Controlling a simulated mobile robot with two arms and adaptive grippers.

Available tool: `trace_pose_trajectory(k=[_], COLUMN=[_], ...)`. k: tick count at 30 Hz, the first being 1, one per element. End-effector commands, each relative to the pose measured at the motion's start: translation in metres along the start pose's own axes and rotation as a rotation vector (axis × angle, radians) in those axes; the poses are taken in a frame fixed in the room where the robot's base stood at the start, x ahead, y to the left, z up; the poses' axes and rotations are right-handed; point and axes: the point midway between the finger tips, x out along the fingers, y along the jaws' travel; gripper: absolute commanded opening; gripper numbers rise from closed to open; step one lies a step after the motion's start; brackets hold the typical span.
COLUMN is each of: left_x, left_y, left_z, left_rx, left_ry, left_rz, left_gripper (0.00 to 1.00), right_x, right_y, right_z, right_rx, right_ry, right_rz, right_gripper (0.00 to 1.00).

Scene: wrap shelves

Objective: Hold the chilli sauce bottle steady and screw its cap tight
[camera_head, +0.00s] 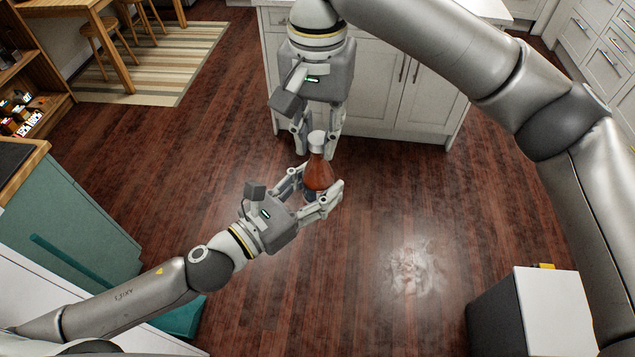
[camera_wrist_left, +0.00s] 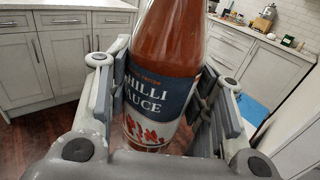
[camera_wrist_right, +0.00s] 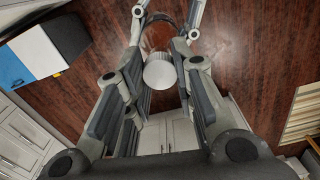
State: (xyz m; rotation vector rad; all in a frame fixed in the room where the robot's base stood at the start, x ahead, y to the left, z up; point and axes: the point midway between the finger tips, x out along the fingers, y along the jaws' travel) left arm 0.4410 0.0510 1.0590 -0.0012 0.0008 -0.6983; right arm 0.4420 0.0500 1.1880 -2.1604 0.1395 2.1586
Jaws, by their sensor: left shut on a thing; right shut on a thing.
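The chilli sauce bottle (camera_head: 318,174) is held upright in the air, with red-brown sauce and a dark blue label that shows in the left wrist view (camera_wrist_left: 157,88). My left gripper (camera_head: 313,194) is shut on the bottle's body from the side, its fingers on either side of the label. The pale cap (camera_head: 317,139) sits on top of the bottle; it also shows in the right wrist view (camera_wrist_right: 159,72). My right gripper (camera_head: 317,150) comes from above, shut on the cap with a finger on each side. Whether the cap is tight cannot be seen.
A white kitchen island (camera_head: 400,92) stands behind my right gripper. A teal cabinet (camera_head: 65,220) is at the left and a white-topped box (camera_head: 555,310) at the lower right. The wooden floor (camera_head: 390,210) around the bottle is clear.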

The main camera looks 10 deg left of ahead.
Motion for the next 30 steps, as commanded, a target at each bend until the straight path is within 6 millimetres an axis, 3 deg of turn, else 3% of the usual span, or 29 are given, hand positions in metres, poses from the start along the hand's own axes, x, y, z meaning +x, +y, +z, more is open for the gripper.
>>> trace_pose_trajectory(k=[11, 16, 17, 22, 30], left_x=[-0.0002, -0.0002, -0.0002, -0.0002, 0.0000], left_y=[-0.0029, -0.0032, -0.0032, -0.0027, -0.0014], left_z=[0.0018, 0.0019, 0.0019, 0.0018, 0.0016], left_rx=[0.003, 0.003, 0.003, 0.002, 0.001], left_ry=[-0.004, -0.005, -0.005, -0.004, -0.004], left_rz=[-0.008, -0.008, -0.008, -0.007, -0.004], left_gripper=[0.00, 0.00, 0.00, 0.00, 0.00], right_x=[0.0000, 0.0000, 0.0000, 0.0001, 0.0002], right_y=[-0.0002, -0.0001, -0.0001, 0.0000, 0.0001], right_z=[-0.0017, -0.0020, -0.0020, -0.0017, -0.0009], right_rx=[0.599, 0.623, 0.623, 0.620, 0.617], right_ry=[0.003, 0.003, 0.003, 0.003, 0.001], right_rz=[-0.005, -0.005, -0.005, -0.004, -0.002], right_gripper=[0.00, 0.00, 0.27, 0.48, 0.49])
